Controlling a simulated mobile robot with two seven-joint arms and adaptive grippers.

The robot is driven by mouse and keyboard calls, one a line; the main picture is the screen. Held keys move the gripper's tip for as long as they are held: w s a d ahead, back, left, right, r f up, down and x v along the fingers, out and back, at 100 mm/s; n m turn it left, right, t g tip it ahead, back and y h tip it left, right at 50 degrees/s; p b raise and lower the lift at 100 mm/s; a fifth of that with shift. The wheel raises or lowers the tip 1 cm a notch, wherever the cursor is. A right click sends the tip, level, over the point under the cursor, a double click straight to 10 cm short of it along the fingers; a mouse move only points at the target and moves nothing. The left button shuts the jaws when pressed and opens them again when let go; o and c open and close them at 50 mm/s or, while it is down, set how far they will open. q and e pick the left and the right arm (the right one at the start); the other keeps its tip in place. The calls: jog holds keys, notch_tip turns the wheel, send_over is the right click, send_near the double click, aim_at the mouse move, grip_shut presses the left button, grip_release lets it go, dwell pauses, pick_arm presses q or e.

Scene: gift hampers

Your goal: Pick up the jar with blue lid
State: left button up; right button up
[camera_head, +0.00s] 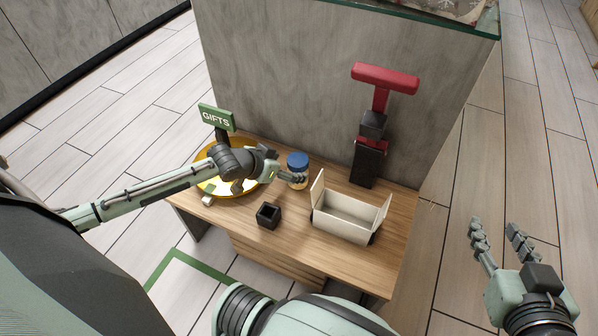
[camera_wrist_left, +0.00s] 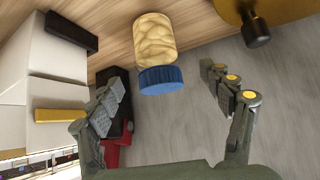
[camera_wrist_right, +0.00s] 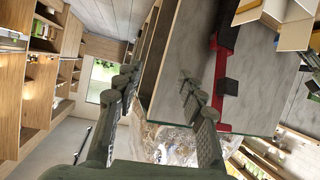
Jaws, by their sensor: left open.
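The jar (camera_head: 297,172) has a blue lid and stands upright on the wooden table, right of the gold tray. In the left wrist view the jar (camera_wrist_left: 154,42) shows pale, lumpy contents, with its blue lid (camera_wrist_left: 160,79) toward my gripper. My left gripper (camera_head: 285,178) is close beside the jar in the head view. In the left wrist view its open fingers (camera_wrist_left: 170,92) are spread with the jar between and beyond them; I see no contact. My right gripper (camera_head: 497,235) is open and empty, off to the right of the table; its fingers (camera_wrist_right: 158,85) also show apart in the right wrist view.
An open white box (camera_head: 345,217) and a small black cup (camera_head: 268,215) stand on the wooden table (camera_head: 385,265). A red and black stand (camera_head: 370,125) is at the back right. A green GIFTS sign (camera_head: 216,118) stands by the gold tray (camera_head: 205,180). A grey wall is behind.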

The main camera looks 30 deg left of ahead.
pick_arm(q)
jog(key=b+x, duration=0.1)
jog(key=x, duration=0.4)
jog(key=shift+w+d, duration=0.1)
jog(key=shift+d, duration=0.1)
pick_arm(e)
jog(key=w+a+r+t+y, duration=0.1)
jog(key=a+r+t+y, duration=0.1)
jog(key=r, duration=0.5)
jog(key=shift+a+r+t, duration=0.2)
jog(key=shift+a+t, duration=0.6)
jog(key=shift+a, duration=0.3)
pick_arm(q)
jog(key=shift+c, duration=0.3)
pick_arm(e)
jog(key=shift+w, duration=0.1)
pick_arm(q)
jog(key=shift+r, duration=0.15)
jog(key=c, duration=1.5)
